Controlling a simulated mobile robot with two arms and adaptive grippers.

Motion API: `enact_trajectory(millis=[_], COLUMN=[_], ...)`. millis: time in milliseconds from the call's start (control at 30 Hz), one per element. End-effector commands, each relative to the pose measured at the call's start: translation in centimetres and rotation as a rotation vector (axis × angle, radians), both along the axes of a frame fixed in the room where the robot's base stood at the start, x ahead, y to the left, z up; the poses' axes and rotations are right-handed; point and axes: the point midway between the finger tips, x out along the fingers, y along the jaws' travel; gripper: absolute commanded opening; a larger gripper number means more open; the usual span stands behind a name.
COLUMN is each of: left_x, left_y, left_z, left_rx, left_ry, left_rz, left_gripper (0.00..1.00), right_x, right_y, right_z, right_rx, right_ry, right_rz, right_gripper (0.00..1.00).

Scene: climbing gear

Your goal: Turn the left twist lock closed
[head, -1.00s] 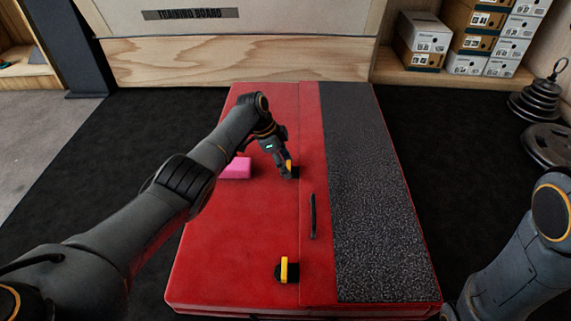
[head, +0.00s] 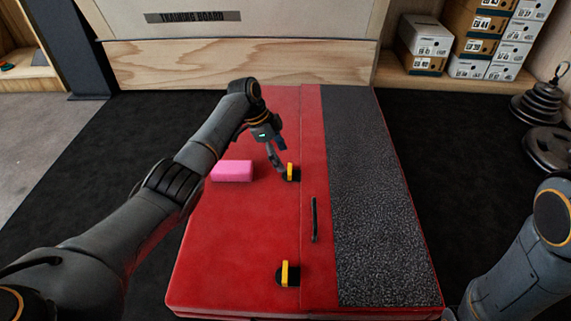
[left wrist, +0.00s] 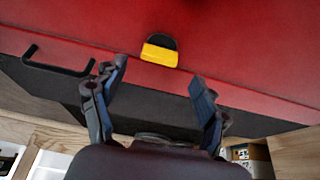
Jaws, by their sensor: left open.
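Two twist locks with yellow knobs on black bases sit along the seam of a red pad (head: 235,245). The far twist lock (head: 291,172) is close by my left gripper (head: 277,157), and the near twist lock (head: 286,273) is by the front edge. Both yellow knobs point along the seam in the head view. My left gripper is open and empty, just left of and above the far lock, apart from it. In the left wrist view, one yellow lock (left wrist: 160,54) shows beyond the spread fingers (left wrist: 157,100). My right gripper is out of view.
A pink block (head: 232,171) lies on the pad left of the far lock. A black handle (head: 314,220) is on the strip right of the seam, beside a grey textured panel (head: 375,200). Weight plates (head: 540,105) and boxes stand at the right.

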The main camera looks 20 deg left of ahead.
Motion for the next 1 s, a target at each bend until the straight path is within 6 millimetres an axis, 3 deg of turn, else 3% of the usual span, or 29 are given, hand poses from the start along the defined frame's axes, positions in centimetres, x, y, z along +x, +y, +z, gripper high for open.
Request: enact_trajectory(millis=[200,400,1000], left_x=[-0.4,-0.7,-0.4], left_y=[1.7,2.4,2.2], left_z=[4.1,5.9,6.1], left_rx=[0.001,0.002,0.006], left_ry=[-0.001,0.000,-0.021], left_rz=[-0.001,-0.001,0.017], left_gripper=[0.74,0.74,0.74], right_x=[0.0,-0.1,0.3], right_y=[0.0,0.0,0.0], right_z=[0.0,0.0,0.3], right_rx=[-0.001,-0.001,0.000], right_ry=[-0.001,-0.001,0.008], right_rz=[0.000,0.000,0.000], right_gripper=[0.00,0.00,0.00])
